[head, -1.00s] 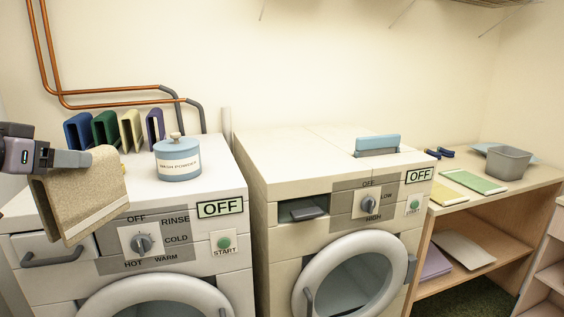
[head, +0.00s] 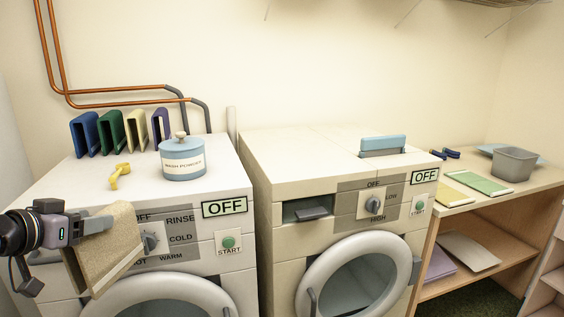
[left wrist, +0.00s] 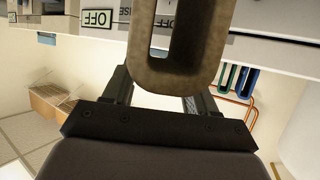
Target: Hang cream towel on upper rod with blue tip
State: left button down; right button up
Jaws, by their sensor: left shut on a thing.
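My left gripper (head: 98,224) is shut on a cream-beige folded towel (head: 118,246), which hangs tilted in front of the left machine's control panel. In the left wrist view the towel (left wrist: 147,62) shows as a thick loop with an open slot, between the gripper fingers. Two copper pipes (head: 120,89) with grey bent ends run along the wall behind the left machine. I see no rod with a blue tip. My right gripper is not in view.
The left machine's top (head: 210,160) bears a row of blue, green, cream and purple folded pieces (head: 112,132), a light-blue powder tub (head: 182,160) and a small yellow object (head: 120,175). The right machine (head: 310,150) stands beside it. A wooden shelf unit (head: 490,208) is at right.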

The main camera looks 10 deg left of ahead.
aim_at(112, 266)
pick_arm(q)
jog(key=d+f, duration=0.1)
jog(key=f, duration=0.2)
jog(key=d+f, duration=0.1)
jog(key=f, duration=0.2)
jog(key=s+d+f, duration=0.1)
jog(key=d+f, duration=0.1)
jog(key=f, duration=0.1)
jog(key=shift+f, duration=0.1)
jog(key=s+d+f, duration=0.3)
jog(key=d+f, duration=0.4)
jog(key=d, duration=0.5)
jog(key=s+d+r, duration=0.2)
jog(key=d, duration=0.6)
jog(key=shift+s+d+r, duration=0.15)
jog(key=shift+d+r, duration=0.1)
jog(key=shift+d, duration=0.15)
jog(key=shift+f, duration=0.1)
